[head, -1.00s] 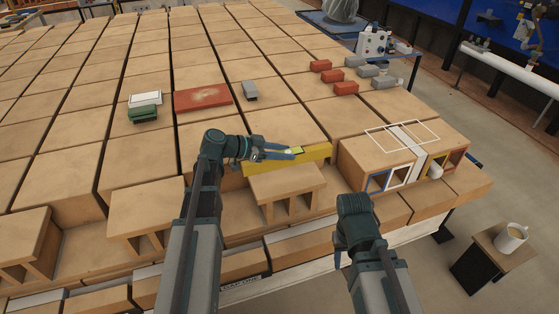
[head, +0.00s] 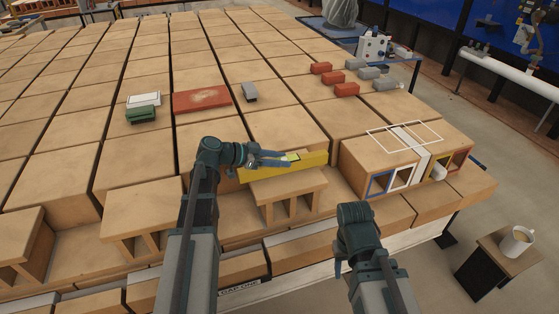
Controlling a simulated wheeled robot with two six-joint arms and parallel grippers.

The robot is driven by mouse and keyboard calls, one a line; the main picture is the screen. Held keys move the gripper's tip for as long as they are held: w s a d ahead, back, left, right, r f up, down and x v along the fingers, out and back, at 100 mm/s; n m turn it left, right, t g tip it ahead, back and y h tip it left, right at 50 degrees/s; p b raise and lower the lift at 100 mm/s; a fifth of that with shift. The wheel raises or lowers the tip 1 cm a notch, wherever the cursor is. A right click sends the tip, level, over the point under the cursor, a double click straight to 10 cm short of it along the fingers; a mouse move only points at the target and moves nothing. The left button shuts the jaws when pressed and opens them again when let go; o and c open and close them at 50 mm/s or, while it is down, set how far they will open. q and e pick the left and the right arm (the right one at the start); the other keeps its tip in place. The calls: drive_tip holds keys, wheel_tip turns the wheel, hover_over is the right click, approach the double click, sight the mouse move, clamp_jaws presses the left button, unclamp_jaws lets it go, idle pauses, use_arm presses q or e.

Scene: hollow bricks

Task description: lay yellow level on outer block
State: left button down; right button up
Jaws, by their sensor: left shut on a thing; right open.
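Which block is the outer one is not labelled. My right gripper (head: 340,268) is open and empty, low at the front, partly hidden by its arm.
A red plate (head: 202,101), a green item (head: 143,115) and a grey piece (head: 249,92) lie on the blocks behind. Several red and grey bricks (head: 347,89) lie at the back right. A mug (head: 516,241) stands on a side stand (head: 490,262).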

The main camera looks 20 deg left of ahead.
use_arm(q)
drive_tip(key=shift+c, duration=2.2)
unclamp_jaws()
drive_tip(key=shift+r+p, duration=0.25)
drive_tip(key=shift+p, duration=0.1)
drive_tip(key=p+v, duration=0.4)
drive_tip(key=v, duration=0.6)
drive_tip(key=shift+s+a, duration=0.15)
drive_tip(key=shift+a, duration=0.05)
drive_tip(key=shift+s+a+r, duration=0.2)
drive_tip(key=shift+s+a, duration=0.2)
drive_tip(key=shift+a, duration=0.15)
